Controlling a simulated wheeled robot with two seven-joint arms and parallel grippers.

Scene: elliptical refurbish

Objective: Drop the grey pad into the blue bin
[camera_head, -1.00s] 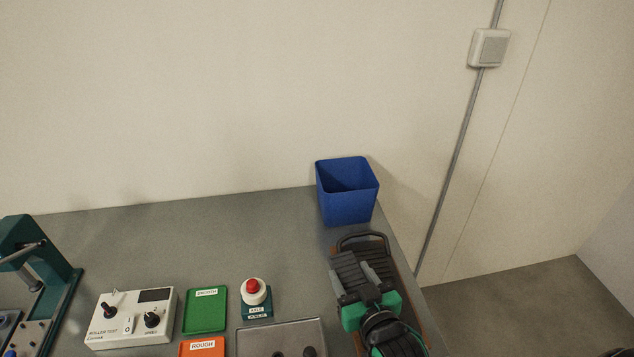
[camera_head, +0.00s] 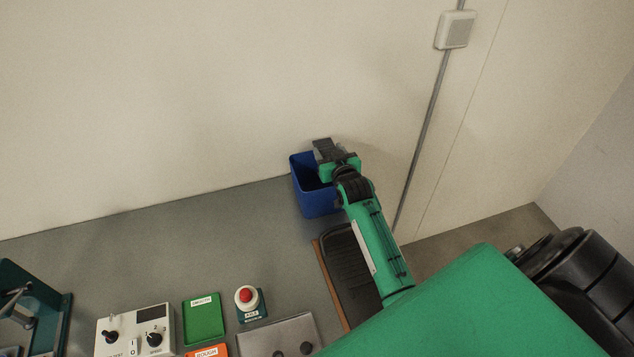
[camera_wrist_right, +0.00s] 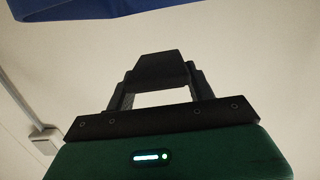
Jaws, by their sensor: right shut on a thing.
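The blue bin (camera_head: 313,203) stands on the far right corner of the grey bench, by the wall. My right gripper (camera_head: 328,158) is over the bin's opening, covering part of it. It is shut on the grey pad (camera_head: 323,146), a dark, ribbed piece that sticks out past the fingers. In the right wrist view the pad (camera_wrist_right: 160,70) shows as a dark block between the fingertips, with the bin's blue underside or wall (camera_wrist_right: 80,9) at the top edge. The bin's inside is partly hidden. My left gripper is not in view.
A red button (camera_head: 246,296), a green tray (camera_head: 203,318), an orange tray (camera_head: 208,351), a metal plate (camera_head: 280,338) and a white control box (camera_head: 135,329) stand nearer. The bench's middle is clear.

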